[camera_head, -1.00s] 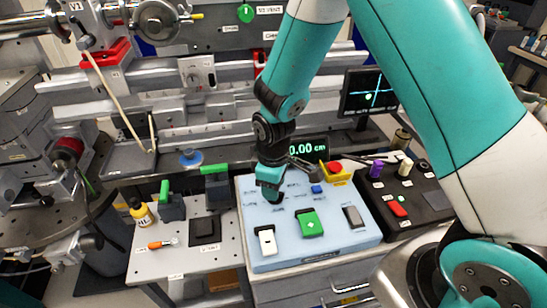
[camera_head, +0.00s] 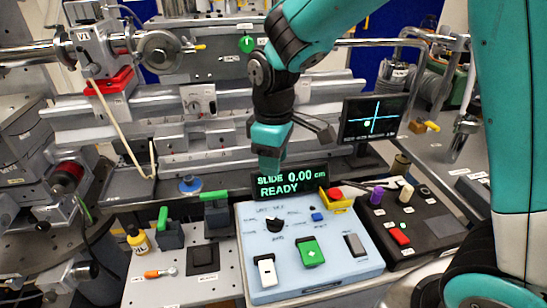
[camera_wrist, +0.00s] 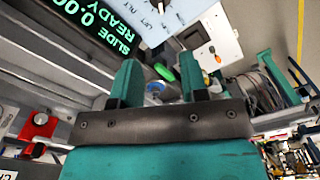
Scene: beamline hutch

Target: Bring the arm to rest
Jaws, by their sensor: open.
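My gripper (camera_head: 267,166) hangs over the back edge of the light blue control panel (camera_head: 330,277) in the head view, just above the slide display (camera_head: 286,185). In the wrist view my gripper (camera_wrist: 197,75) has its two teal fingers apart with nothing held between them. The display reads "SLIDE 0.00 cm READY". The panel carries a black knob (camera_head: 273,226), a green switch (camera_head: 312,253), a white switch (camera_head: 265,272) and a grey switch (camera_head: 355,245). My gripper appears clear of all of them.
A yellow box with a red button (camera_head: 335,194) stands at the panel's back right. A monitor (camera_head: 371,119) stands behind it. Metal rails run behind my gripper.

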